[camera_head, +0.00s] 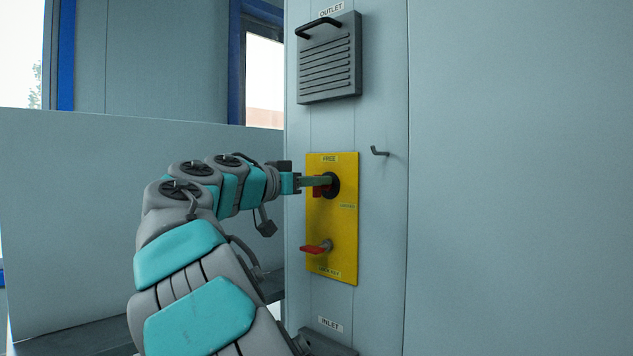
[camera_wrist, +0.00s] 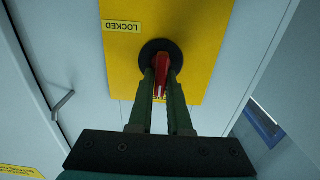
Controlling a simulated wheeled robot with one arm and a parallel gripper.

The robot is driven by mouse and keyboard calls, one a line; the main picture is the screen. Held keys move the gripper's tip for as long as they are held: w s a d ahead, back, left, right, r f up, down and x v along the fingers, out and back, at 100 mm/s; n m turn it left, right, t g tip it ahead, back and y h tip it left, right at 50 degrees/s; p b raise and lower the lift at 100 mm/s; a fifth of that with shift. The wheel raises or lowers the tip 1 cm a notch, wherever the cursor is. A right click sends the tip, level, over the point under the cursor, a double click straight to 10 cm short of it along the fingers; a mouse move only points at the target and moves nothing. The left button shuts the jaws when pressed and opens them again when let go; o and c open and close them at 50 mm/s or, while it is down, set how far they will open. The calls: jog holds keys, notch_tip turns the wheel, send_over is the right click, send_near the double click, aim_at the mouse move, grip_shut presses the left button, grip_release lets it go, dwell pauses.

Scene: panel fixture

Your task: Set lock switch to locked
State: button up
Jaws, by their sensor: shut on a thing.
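The lock switch has a red handle (camera_wrist: 161,66) on a round black base (camera_head: 334,184), mounted on a yellow panel (camera_head: 346,262). My gripper (camera_head: 320,182) reaches in from the left. In the wrist view its two green fingers (camera_wrist: 160,76) are shut on the red handle, one on each side. A "LOCKED" label (camera_wrist: 123,27) appears upside down, up and left of the switch in the wrist view. In the head view a "FREE" label (camera_head: 329,159) is above the switch. The handle points down in the wrist view, towards a label partly hidden behind the fingers.
A second red handle (camera_head: 315,248) sits lower on the yellow panel. A grey hook (camera_head: 380,152) sticks out right of the panel. A louvred outlet cover (camera_head: 329,62) with a black handle is above. An "INLET" label (camera_head: 331,324) is below. The wall at right is bare.

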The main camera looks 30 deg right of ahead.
grip_shut()
jog(key=shift+f+b, duration=0.1)
jog(key=shift+b, duration=0.25)
